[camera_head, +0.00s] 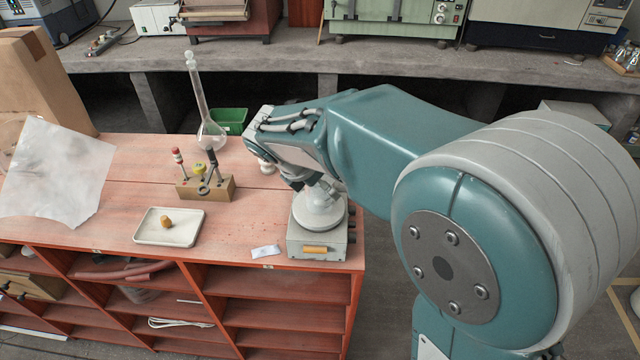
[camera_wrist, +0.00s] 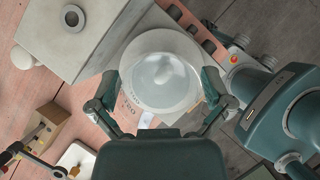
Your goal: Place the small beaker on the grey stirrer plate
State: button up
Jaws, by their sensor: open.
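The grey stirrer (camera_head: 302,248) stands at the right end of the red bench, with an orange switch on its front. A pale round form on its top, seemingly the small beaker (camera_head: 320,203), sits below my gripper (camera_head: 312,184). In the wrist view the beaker (camera_wrist: 160,76) shows from above as a translucent round shape inside a white ring, between the fingers of my gripper (camera_wrist: 160,100). The fingers are spread on either side of it. The contact between beaker and plate is hard to make out. My wrist hides part of the beaker in the head view.
Left of the stirrer lie a small label (camera_head: 265,252) and a white tray (camera_head: 150,232) with a cork-coloured piece. A wooden rack (camera_head: 220,190), a tall flask (camera_head: 211,135) and a green bin (camera_head: 232,118) stand further back. The front bench strip between tray and label is clear.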

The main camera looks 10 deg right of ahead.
jog(key=v, duration=1.2)
jog(key=s+d+f+m+t+y, duration=0.1)
jog(key=s+d+m, duration=0.5)
jog(key=m, duration=0.6)
jog(key=s+d+f+m+t+y, duration=0.1)
jog(key=s+d+f+m+y, duration=0.2)
jog(key=s+d+m, duration=0.4)
jog(key=s+m+y, duration=0.1)
jog(key=s+m, duration=0.3)
jog(key=m, duration=0.1)
jog(key=shift+d+f+m, duration=0.15)
jog(key=shift+d+m, duration=0.05)
jog(key=shift+m, duration=0.1)
jog(key=shift+s+d, duration=0.1)
jog(key=shift+s, duration=0.05)
